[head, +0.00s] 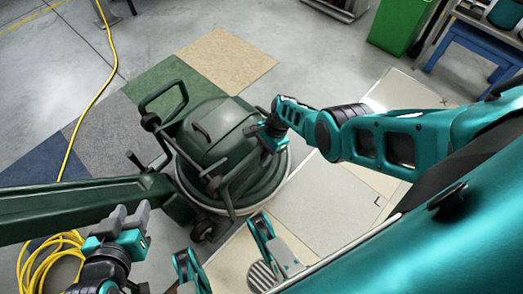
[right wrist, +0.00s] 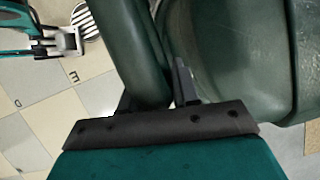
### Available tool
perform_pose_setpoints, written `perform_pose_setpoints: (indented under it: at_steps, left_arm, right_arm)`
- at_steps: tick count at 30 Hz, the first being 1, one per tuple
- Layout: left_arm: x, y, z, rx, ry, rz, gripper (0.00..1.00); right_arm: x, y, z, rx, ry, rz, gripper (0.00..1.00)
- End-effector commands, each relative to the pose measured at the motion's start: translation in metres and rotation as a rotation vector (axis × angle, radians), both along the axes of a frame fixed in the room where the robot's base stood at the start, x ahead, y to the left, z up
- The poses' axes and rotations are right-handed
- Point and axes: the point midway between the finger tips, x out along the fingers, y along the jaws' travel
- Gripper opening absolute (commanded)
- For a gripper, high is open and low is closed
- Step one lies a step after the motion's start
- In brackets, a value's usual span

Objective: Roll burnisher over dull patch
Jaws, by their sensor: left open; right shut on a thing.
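The burnisher (head: 213,140) is a dark green, round-bodied floor machine with small wheels, bars and loop handles. It stands left of centre in the head view, partly over carpet squares. My right gripper (head: 268,137) is shut on a dark green bar (right wrist: 137,50) at its right side, and the burnisher's body (right wrist: 245,50) fills the right of the right wrist view. My left gripper (head: 132,217) is open and empty, below the burnisher and apart from it. Pale floor (head: 325,195) with small black corner marks lies right of the burnisher; I cannot tell the dull patch's exact bounds.
A long dark green beam (head: 70,210) runs from the left edge to the burnisher. Yellow cord lies coiled (head: 50,262) at lower left. Carpet squares (head: 228,60) lie behind. A green bin (head: 402,25) and a blue table (head: 470,42) stand at the back right.

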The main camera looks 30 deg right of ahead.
Motion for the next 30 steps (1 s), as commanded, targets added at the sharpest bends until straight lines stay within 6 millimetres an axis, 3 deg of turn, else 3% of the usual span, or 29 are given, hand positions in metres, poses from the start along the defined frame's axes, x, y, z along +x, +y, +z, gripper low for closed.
perform_pose_setpoints:
  at_steps: [7, 8, 13, 23, 30]
  left_arm:
    - [0.000, 0.000, 0.000, -0.001, -0.001, -0.001, 0.43]
    - [0.000, 0.000, 0.000, -0.001, -0.001, -0.001, 0.43]
    - [0.000, 0.000, 0.000, -0.001, -0.001, -0.001, 0.43]
    - [0.000, 0.000, 0.005, -0.001, -0.003, 0.000, 0.43]
    - [0.001, 0.004, 0.026, 0.006, -0.013, 0.010, 0.43]
  right_arm:
    - [0.006, 0.005, 0.004, 0.011, -0.013, -0.005, 0.00]
    - [0.006, 0.005, 0.004, 0.011, -0.013, -0.005, 0.33]
    - [0.005, 0.005, 0.003, 0.010, -0.009, -0.003, 0.49]
    - [0.002, 0.001, 0.005, 0.004, -0.003, -0.002, 0.51]
    - [0.004, -0.011, 0.038, 0.004, -0.004, -0.003, 0.51]
